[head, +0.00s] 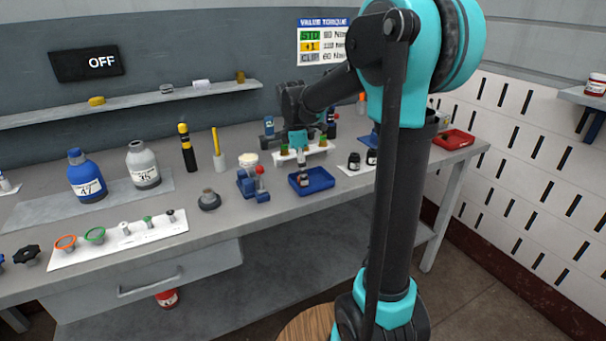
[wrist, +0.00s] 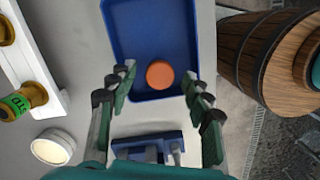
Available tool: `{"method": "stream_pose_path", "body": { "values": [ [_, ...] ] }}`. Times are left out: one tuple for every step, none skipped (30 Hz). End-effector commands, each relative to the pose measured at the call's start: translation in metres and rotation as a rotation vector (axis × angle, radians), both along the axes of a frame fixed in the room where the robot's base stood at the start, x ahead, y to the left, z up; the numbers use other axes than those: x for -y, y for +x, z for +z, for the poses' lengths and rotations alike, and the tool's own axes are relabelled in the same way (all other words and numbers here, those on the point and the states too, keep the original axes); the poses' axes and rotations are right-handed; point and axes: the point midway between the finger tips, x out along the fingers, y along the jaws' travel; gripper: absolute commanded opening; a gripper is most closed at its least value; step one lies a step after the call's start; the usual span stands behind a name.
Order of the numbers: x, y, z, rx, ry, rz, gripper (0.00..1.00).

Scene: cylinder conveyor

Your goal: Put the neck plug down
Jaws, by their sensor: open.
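My gripper (wrist: 160,82) is open, its two fingers apart over the blue tray in the wrist view. A round orange piece (wrist: 160,75) shows between the fingertips, against the tray floor, with a gap on each side. It may be the top of the neck plug; I cannot tell for certain. The blue tray (wrist: 125,25) is below it and also shows in the head view (head: 325,186). There, a small upright piece with a pale label (head: 304,181) stands in the tray. My gripper (head: 298,145) is partly lost against the rack in the head view.
A white rack (wrist: 35,55) with yellowish cylinders stands beside the tray. A white round jar (wrist: 53,147) and a blue fixture (wrist: 150,144) are close by. Bottles (head: 85,180) and a white strip of small parts (head: 120,241) lie left. A red tray (head: 455,139) is right.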

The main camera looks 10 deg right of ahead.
Motion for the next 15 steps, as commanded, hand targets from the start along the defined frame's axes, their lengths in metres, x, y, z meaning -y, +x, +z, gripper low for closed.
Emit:
{"method": "stream_pose_path", "body": {
  "values": [
    [-0.001,0.000,0.006,0.000,0.000,0.000,0.50],
    [-0.001,0.000,0.010,0.000,0.000,0.000,0.50],
    [-0.002,0.000,0.017,0.000,0.000,0.000,0.50],
    [-0.003,0.000,0.023,0.000,0.000,0.000,0.50],
    [-0.004,0.000,0.029,0.000,0.000,0.000,0.50],
    [-0.005,0.000,0.037,0.000,0.000,0.000,0.50],
    [-0.005,0.000,0.043,0.000,0.000,0.000,0.50],
    [-0.006,0.000,0.050,0.000,0.000,0.001,0.50],
    [-0.007,0.000,0.058,0.000,0.000,0.001,0.50],
    [-0.008,0.000,0.064,0.000,0.000,0.001,0.50],
    [-0.009,0.001,0.070,0.000,0.000,0.001,0.50],
    [-0.010,0.001,0.077,0.000,0.000,0.001,0.50],
    [-0.010,0.000,0.083,0.000,0.000,0.001,0.50],
    [-0.011,0.000,0.088,0.000,0.000,0.001,0.50],
    [-0.012,0.001,0.093,0.000,0.000,0.001,0.50]
  ]
}}
